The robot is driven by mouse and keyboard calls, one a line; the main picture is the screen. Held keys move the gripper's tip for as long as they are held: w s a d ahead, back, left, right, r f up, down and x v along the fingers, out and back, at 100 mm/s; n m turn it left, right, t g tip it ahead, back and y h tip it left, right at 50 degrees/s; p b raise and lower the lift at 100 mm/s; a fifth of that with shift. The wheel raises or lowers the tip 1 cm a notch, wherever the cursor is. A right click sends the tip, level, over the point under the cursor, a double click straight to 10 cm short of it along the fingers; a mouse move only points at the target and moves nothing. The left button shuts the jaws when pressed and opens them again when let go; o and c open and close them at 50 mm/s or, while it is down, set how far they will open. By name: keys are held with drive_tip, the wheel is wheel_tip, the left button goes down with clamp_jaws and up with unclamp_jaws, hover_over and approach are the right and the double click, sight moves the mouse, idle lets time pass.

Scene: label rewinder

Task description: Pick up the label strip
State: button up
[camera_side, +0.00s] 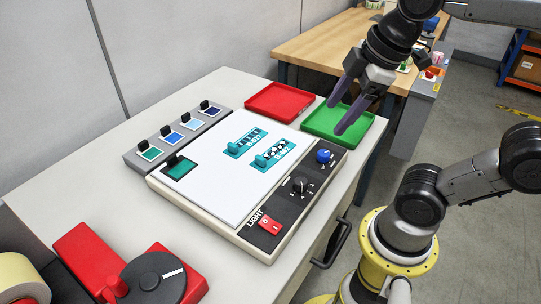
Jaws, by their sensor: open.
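Two teal label strips lie on the white panel of the light box. One strip (246,142) is farther back and to the left; the other strip (273,153) is nearer and to the right. Both carry printed marks and have a small raised teal tab at the left end. I cannot tell which one the task means. My gripper (341,117) is open and empty, its dark fingers pointing down over the green tray (318,128), to the right of both strips and apart from them.
A red tray (280,103) sits left of the green one. The light box (215,190) has knobs and a red switch (269,223) along its right side. A grey rack of colour swatches (185,134) stands behind it. A red rewinder (150,277) is at front left.

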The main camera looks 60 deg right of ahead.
drive_tip(key=w+r+n+g, duration=0.2)
drive_tip(key=w+n, duration=0.3)
drive_tip(key=w, duration=0.1)
drive_tip(key=n+g, duration=0.2)
drive_tip(key=n, duration=0.2)
hover_over(261, 157)
drive_tip(key=f, duration=1.1)
drive_tip(key=shift+d+f, duration=0.1)
drive_tip(key=shift+d, duration=0.25)
drive_tip(key=shift+a+f, duration=0.15)
drive_tip(key=shift+f, duration=1.4)
drive_tip(key=shift+a+f, duration=0.1)
drive_tip(key=shift+f, duration=1.4)
clamp_jaws()
